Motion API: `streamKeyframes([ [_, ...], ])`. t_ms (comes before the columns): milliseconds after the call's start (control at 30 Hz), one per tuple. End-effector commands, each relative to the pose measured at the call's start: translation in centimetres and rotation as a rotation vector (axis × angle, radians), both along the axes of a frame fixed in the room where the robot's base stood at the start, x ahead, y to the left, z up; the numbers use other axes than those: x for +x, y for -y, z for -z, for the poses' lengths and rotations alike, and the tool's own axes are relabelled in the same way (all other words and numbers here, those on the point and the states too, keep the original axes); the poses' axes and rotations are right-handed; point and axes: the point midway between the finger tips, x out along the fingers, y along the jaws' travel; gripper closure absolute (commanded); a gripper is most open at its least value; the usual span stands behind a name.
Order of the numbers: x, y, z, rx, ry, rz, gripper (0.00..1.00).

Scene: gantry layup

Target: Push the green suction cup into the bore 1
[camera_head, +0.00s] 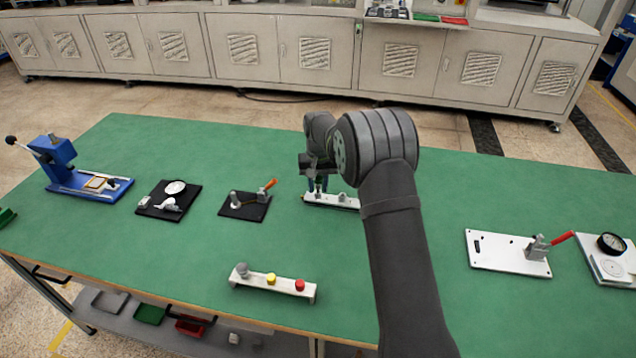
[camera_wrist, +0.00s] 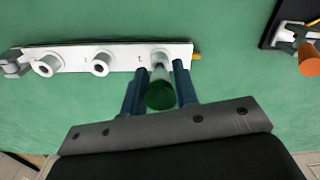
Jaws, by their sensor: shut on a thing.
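My gripper (camera_wrist: 160,82) has two blue fingers, one on each side of the green suction cup (camera_wrist: 160,96), and is shut on it. The white bar (camera_wrist: 120,58) lies across the top of the wrist view, with several raised white rings around bores. The held cup overlaps the rightmost ring; its far end is at or just over that ring, and I cannot tell whether it is inside. The mark beside this ring is too small to read surely. In the head view my gripper (camera_head: 318,184) is over the white bar (camera_head: 345,202), partly hidden by my arm.
A white rack (camera_head: 285,292) near the front edge holds grey (camera_head: 242,269), yellow (camera_head: 270,279) and red (camera_head: 300,285) pieces. A black plate with an orange-handled clamp (camera_head: 245,206) stands left of the bar. A white plate with a red-handled clamp (camera_head: 505,252) is at right.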

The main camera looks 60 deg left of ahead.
Motion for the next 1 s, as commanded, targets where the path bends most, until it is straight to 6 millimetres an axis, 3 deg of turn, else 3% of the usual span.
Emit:
streamKeyframes([
  [567, 0.0, 0.0, 1.5, -0.001, 0.000, 0.000, 1.00],
  [600, 0.0, 0.0, 1.4, 0.000, 0.000, 0.000, 0.65],
  [700, 0.0, 0.0, 1.4, 0.000, 0.000, 0.000, 0.47],
  [1000, 0.0, 0.0, 1.3, 0.000, 0.000, 0.000, 0.47],
])
